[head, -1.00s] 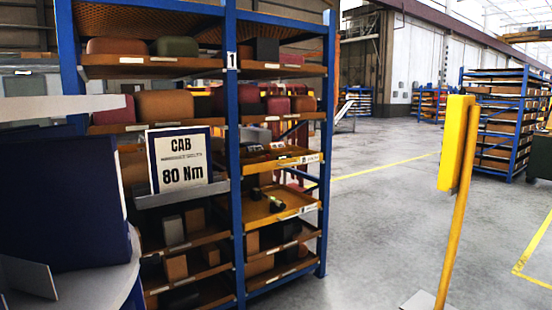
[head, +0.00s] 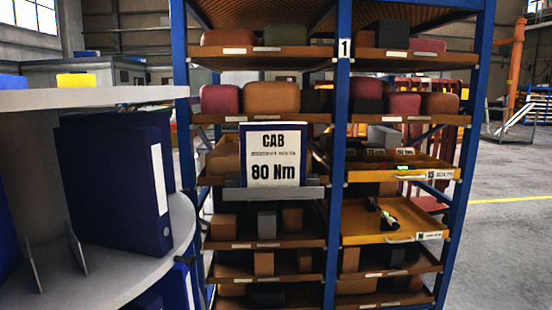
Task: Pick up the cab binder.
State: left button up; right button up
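A blue-edged board (head: 274,155) reading "CAB 80 Nm" stands upright on a grey ledge (head: 262,194) at the front of the blue rack. I cannot tell if it is a binder or a sign. A dark blue binder (head: 112,185) stands upright on a round grey shelf unit (head: 150,275) at the left. Its spine has a white label with no text I can read. Part of another blue binder (head: 8,230) shows at the left edge, and blue binders also show on the tier below. Neither gripper is in view.
The blue rack (head: 343,120) holds brown trays with red, brown and dark blocks. A yellow tray (head: 385,222) sticks out at its right side, with small dark parts in it. Grey bookends (head: 76,246) stand on the round shelf. Open floor (head: 510,240) lies to the right.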

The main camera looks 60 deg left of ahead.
aim_at(274, 154)
jog(key=i+j+u, duration=0.2)
jog(key=i+u, duration=0.9)
jog(key=u, duration=0.2)
jog(key=i+l+u, duration=0.15)
jog(key=i+u, duration=0.3)
jog(key=k, duration=0.05)
